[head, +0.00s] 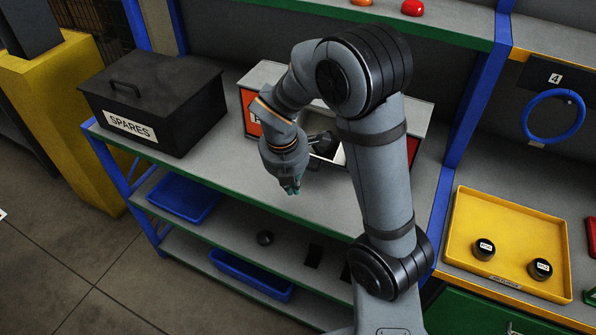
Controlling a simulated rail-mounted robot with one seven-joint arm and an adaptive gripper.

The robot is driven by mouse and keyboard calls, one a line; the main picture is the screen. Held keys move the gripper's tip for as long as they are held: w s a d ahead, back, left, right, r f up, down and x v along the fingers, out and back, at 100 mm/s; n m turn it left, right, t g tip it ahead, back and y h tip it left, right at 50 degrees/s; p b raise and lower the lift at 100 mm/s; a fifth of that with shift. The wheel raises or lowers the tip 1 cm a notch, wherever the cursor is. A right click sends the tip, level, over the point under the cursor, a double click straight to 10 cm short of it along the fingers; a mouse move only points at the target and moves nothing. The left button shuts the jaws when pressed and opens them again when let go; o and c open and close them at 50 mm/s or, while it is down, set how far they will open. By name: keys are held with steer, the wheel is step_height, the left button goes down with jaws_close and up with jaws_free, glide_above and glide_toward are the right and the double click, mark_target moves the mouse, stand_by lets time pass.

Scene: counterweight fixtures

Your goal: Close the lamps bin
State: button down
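A grey cabinet (262,76) with red-orange fronts stands on the grey shelf, largely hidden behind my arm. Its left front (251,113) has a white label, of which only the first letter shows. Near its middle is an open, pale-walled bin or compartment (336,153) with something dark at it; my arm covers much of it. No label reading lamps is visible, so I cannot tell which bin that is. My gripper (291,187) points down in front of the cabinet, left of the open part. Its fingertips are small and dark; their opening is unclear.
A black lidded box marked SPARES (153,103) stands left on the same shelf (215,165). Blue trays (184,198) lie below. A yellow tray (508,222) with two dark cylinders is at right, under a blue ring (553,136). Blue posts (470,100) frame the shelf.

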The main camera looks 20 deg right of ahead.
steer(key=shift+w+d+r+p, duration=0.8)
steer(key=shift+w+d+r, duration=0.3)
steer(key=shift+w+r, duration=0.15)
steer(key=shift+r, duration=0.15)
steer(key=shift+w+d+r+p, duration=0.15)
steer(key=shift+r+p, duration=0.05)
steer(key=shift+p, duration=0.3)
